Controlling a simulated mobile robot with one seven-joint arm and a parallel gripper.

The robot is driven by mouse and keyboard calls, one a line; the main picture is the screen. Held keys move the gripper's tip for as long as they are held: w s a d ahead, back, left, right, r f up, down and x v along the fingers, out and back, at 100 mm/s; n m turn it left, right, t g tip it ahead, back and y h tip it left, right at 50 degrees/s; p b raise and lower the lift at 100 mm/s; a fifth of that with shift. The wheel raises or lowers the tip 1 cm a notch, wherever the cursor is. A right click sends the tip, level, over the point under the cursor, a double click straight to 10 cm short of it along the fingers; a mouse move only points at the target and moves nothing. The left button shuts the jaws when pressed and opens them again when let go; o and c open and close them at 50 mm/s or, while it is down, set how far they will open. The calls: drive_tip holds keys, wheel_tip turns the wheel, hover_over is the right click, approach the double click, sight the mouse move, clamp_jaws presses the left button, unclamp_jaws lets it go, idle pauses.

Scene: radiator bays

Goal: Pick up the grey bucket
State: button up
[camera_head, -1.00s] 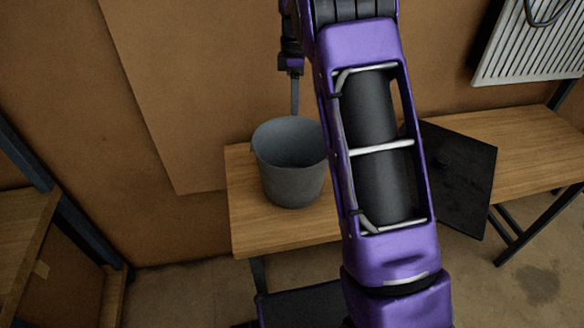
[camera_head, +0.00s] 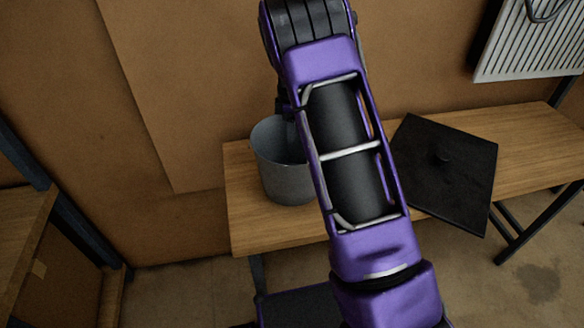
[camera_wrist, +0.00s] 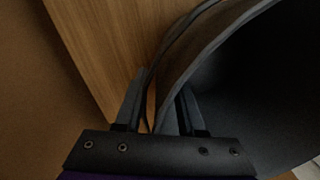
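The grey bucket (camera_head: 284,182) stands upright on the wooden bench, left of centre in the head view. My arm covers its right side. In the wrist view the bucket (camera_wrist: 250,85) fills the right side, with its dark inside showing. My gripper (camera_wrist: 163,88) has one finger outside the bucket wall and one inside, with the rim between them. The fingers stand apart and look open; I see no clear grip on the wall. In the head view the fingers are hidden behind my arm and the bucket.
The wooden bench (camera_head: 262,226) runs along a brown wall. A black square panel with a knob (camera_head: 448,178) lies to the right and overhangs the bench's front edge. A white slotted panel (camera_head: 530,42) is at upper right. A wooden shelf (camera_head: 22,222) stands at left.

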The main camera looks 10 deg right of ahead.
clamp_jaws()
drive_tip(key=shift+r, duration=0.1)
idle(1.3)
